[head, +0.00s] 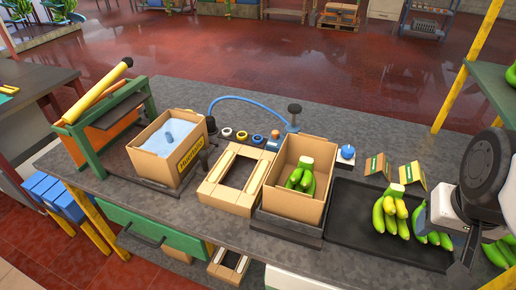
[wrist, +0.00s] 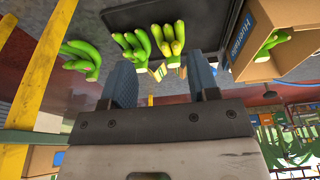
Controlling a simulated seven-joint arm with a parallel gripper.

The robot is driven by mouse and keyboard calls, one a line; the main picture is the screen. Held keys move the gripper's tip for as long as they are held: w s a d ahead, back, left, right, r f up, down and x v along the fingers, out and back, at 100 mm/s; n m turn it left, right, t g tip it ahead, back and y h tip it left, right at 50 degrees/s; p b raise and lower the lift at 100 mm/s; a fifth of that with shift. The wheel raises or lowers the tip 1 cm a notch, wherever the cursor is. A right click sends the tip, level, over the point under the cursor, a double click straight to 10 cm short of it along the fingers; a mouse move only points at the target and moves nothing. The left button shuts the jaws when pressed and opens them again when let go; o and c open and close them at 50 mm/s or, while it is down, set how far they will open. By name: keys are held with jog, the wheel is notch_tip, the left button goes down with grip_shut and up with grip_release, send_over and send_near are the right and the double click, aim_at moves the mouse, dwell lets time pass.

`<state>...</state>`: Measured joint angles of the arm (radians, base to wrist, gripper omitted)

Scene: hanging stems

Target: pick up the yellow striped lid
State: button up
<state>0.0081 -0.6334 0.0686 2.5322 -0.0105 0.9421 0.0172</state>
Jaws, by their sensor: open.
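I cannot make out a lid with yellow stripes for certain in either view. My gripper (head: 470,248) is at the right of the head view, over the right end of the dark tray (head: 345,238) and close to the banana bunches. In the wrist view my gripper (wrist: 163,72) shows two blue-grey fingers set well apart, with nothing held between them. Small cards with yellow and green marks (head: 410,176) stand behind the tray. My arm hides part of the right side of the bench.
A yellow-green banana bunch (head: 390,213) lies on the tray, with greener ones beside it. An open cardboard box (head: 318,212) holds green bananas. Another box (head: 140,160) has blue lining. Coloured rings (head: 242,135) lie behind a cardboard frame (head: 215,198). Yellow posts (head: 478,45) rise at right.

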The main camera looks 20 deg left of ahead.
jog(key=w+a, duration=0.9)
jog(key=w, duration=0.2)
jog(key=g, duration=0.2)
send_over(258, 176)
notch_tip(258, 176, down, 14)
jog(key=shift+w+f, duration=0.1)
jog(key=shift+w, duration=0.05)
jog(key=shift+f+g, duration=0.3)
jog(key=shift+f, duration=0.1)
jog(key=shift+f, duration=1.2)
jog(key=shift+s+f, duration=0.1)
jog(key=shift+s, duration=0.1)
